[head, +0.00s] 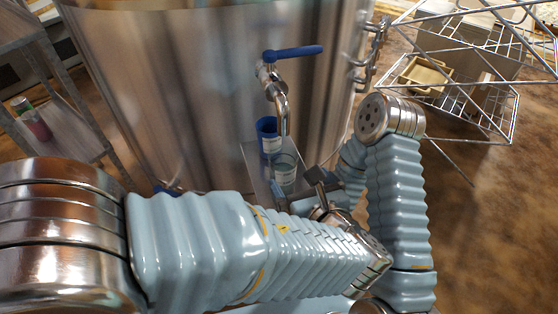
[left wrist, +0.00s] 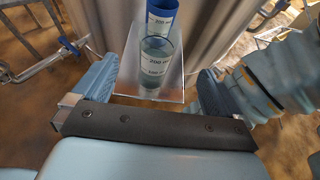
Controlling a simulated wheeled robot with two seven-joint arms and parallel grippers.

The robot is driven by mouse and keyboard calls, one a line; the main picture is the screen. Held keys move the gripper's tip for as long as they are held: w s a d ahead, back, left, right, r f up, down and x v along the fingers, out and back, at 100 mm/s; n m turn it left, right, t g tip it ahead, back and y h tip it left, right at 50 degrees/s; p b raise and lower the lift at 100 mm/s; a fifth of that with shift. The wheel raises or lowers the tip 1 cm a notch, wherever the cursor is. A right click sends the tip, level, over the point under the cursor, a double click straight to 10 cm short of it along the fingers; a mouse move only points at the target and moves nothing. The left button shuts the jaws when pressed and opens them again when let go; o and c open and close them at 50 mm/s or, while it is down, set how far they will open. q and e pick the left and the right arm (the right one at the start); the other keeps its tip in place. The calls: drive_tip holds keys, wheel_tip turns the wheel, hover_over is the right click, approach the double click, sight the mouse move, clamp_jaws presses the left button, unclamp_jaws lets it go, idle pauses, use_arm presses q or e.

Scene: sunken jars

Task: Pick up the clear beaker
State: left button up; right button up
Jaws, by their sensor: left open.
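The clear beaker (head: 286,174) stands upright on a small shelf (head: 255,160) in front of a steel tank. In the left wrist view the clear beaker (left wrist: 154,66) shows volume marks, with a blue-grey tint inside. My left gripper (head: 298,190) is open at the beaker's near side. In the left wrist view its two blue ribbed fingers (left wrist: 155,88) stand wide apart, one to each side of the beaker, with gaps. I cannot tell if the fingertips reach past it. My right arm shows at the right, but I cannot make out its gripper.
A blue beaker (head: 267,133) stands just behind the clear one, also in the left wrist view (left wrist: 162,18). A tap (head: 277,85) with a blue lever hangs from the tank (head: 170,80) above them. A wire rack (head: 480,90) stands at the right, a metal shelf unit (head: 65,125) at the left.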

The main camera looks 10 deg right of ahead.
sight(289, 167)
use_arm(q)
drive_tip(key=x, duration=0.6)
drive_tip(key=shift+w+f, duration=0.1)
drive_tip(key=shift+f, duration=0.05)
drive_tip(key=x, duration=0.5)
drive_tip(key=shift+w+a+p, duration=0.1)
drive_tip(key=shift+w+p, duration=0.25)
drive_tip(key=c, duration=1.1)
use_arm(e)
drive_tip(key=shift+r, duration=0.3)
drive_tip(key=shift+r, duration=0.1)
